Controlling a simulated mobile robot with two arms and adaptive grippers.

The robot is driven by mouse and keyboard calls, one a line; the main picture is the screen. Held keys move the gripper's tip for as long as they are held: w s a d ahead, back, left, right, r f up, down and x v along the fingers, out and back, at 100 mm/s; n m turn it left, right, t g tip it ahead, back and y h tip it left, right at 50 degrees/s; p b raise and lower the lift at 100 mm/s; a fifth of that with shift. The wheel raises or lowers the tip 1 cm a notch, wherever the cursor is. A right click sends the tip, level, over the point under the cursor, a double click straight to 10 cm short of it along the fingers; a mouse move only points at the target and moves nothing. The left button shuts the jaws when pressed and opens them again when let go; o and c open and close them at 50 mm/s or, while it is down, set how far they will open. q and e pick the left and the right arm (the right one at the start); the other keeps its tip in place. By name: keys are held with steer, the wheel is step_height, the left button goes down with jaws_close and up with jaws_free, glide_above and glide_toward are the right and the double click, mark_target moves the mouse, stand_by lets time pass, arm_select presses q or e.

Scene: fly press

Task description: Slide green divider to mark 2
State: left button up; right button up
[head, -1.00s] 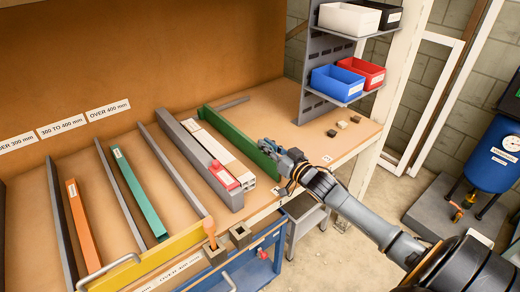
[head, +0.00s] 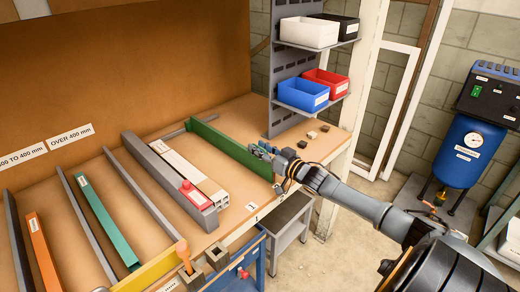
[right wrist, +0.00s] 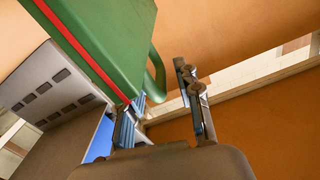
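The green divider (head: 230,148) stands on edge on the wooden bench top, running from the back to the front edge. My right gripper (head: 262,152) is at its near end, on the right side. In the right wrist view the green divider (right wrist: 105,40) has a red stripe and a green loop handle (right wrist: 156,78). The right gripper (right wrist: 165,100) is open there, with its fingers apart around the handle's lower end; I cannot tell whether they touch it. A small white mark (head: 251,207) is on the bench's front edge, its number unreadable. My left gripper is out of view.
A shelf upright (head: 287,90) with bins stands right. Small blocks (head: 312,136) lie on the bench; there is free room between them and the divider.

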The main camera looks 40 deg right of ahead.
steer(key=shift+s+f, duration=0.15)
steer(key=shift+s, duration=0.3)
steer(key=s, duration=1.1)
steer(key=shift+d, duration=0.45)
